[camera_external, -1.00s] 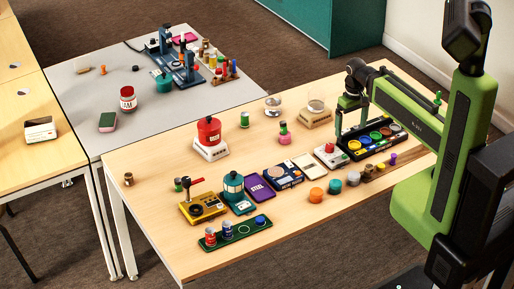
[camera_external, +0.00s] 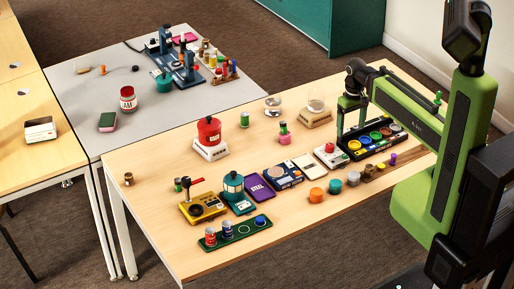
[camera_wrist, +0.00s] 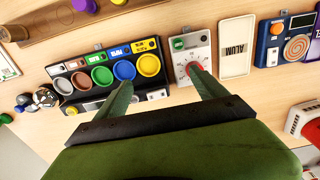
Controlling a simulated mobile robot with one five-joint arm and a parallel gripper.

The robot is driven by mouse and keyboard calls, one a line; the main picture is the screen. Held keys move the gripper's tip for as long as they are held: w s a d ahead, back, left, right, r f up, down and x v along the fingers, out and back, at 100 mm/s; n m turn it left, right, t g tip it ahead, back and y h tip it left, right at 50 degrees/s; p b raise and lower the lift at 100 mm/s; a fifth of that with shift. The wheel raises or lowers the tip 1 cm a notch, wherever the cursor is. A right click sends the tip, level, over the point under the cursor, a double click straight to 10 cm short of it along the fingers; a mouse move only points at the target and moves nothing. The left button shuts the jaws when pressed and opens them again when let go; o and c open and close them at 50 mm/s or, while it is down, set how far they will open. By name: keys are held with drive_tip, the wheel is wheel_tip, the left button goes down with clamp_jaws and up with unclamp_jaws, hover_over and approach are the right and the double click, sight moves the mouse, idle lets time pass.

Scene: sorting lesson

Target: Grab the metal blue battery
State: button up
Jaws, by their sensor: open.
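A dark green tray (camera_external: 244,233) lies near the front edge of the light wood table. A red-and-silver cylinder (camera_external: 210,238) and a blue-and-silver cylinder (camera_external: 227,230), which looks like the blue battery, stand in its left part. A small dark blue round piece (camera_external: 260,220) sits at its right end. My gripper (camera_external: 351,131) is open and empty, pointing down near the colour-cup tray, far to the right of the blue battery. In the wrist view the two green fingers of my gripper (camera_wrist: 162,84) are spread apart, and the battery is not seen there.
A black tray of coloured cups (camera_wrist: 101,78) and a white dial box (camera_wrist: 191,58) lie under the fingers. A purple STEEL plate (camera_external: 257,189), a teal lantern-like device (camera_external: 233,187) and a yellow lever box (camera_external: 203,207) stand close behind the green tray.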

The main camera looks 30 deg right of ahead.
drive_tip(key=c, duration=0.8)
drive_tip(key=shift+c, duration=0.2)
